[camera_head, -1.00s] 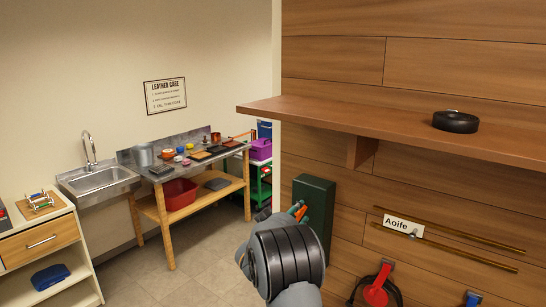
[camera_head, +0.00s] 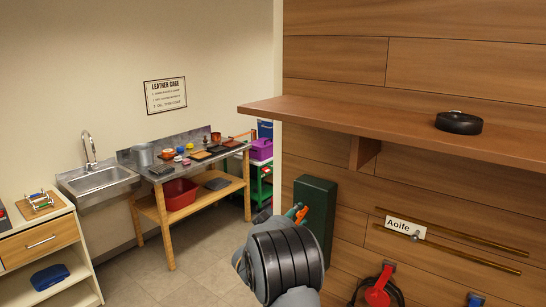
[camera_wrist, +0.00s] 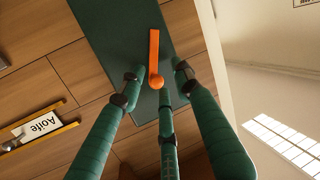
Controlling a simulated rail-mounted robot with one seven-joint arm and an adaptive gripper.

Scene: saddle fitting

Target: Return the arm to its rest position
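My arm (camera_head: 287,265) rises from the bottom edge of the head view, with my gripper (camera_head: 296,212) in front of a dark green panel or box (camera_head: 318,205) on the wooden wall. In the wrist view, my gripper (camera_wrist: 158,85) has three green fingers with dark joints, spread apart. An orange bar with a rounded end (camera_wrist: 154,65) shows between the fingertips, against the dark green panel (camera_wrist: 110,30). Gaps show on both sides of the bar. I cannot tell whether the middle finger touches it.
A wooden shelf (camera_head: 350,118) bearing a black round object (camera_head: 459,123) juts out above my arm. Brass rods (camera_head: 470,252) and a red item (camera_head: 378,291) hang at right. A workbench (camera_head: 160,171) and sink (camera_head: 98,180) stand at the back left, with open floor before them.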

